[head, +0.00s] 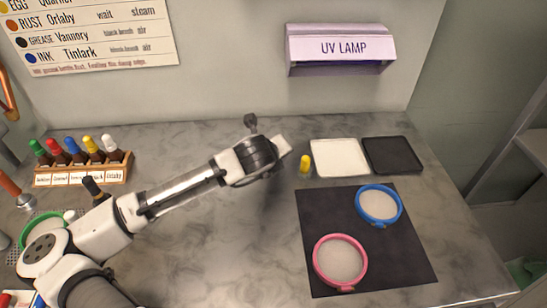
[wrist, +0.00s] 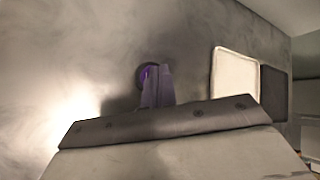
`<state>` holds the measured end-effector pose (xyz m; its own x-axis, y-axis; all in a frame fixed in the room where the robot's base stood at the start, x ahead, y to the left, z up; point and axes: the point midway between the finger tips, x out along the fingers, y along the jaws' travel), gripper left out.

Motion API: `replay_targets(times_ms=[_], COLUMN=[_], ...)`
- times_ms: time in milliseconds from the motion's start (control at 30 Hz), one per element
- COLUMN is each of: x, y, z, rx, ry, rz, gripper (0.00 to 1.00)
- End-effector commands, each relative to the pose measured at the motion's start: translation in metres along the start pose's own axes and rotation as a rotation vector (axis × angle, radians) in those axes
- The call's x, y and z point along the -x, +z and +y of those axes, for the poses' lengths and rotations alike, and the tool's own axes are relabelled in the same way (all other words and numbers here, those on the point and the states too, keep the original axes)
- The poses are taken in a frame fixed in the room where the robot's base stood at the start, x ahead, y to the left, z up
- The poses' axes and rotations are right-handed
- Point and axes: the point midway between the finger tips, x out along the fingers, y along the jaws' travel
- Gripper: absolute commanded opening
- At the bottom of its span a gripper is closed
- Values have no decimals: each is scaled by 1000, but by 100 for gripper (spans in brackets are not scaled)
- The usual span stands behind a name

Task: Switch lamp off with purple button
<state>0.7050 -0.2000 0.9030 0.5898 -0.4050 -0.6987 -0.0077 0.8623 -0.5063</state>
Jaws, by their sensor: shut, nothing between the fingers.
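The UV lamp (head: 342,46) is a pale lavender housing with a dark strip below, fixed to the back wall. I cannot tell whether it is lit. A round purple button (wrist: 147,74) with a dark rim shows in the wrist view, directly beyond my fingertips and partly covered by them. In the head view the button is not visible. My gripper (wrist: 157,84) is shut and empty, its fingers overlapping the button in the picture; I cannot tell whether they touch it. In the head view my fingers are hidden by my own arm, which reaches over the counter.
A dark mat (head: 318,215) holds a blue hoop (head: 379,205) and a pink hoop (head: 340,262). A bottle rack (head: 82,176) stands left.

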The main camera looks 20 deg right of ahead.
Motion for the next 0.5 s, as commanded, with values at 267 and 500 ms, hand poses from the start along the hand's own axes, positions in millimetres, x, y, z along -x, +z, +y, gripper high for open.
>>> replay_targets(times_ms=[267, 500], x=[5, 22], y=[3, 16], z=[-4, -16], rx=[-1, -1], ry=[-1, -1], rz=[0, -2], gripper=[0, 0])
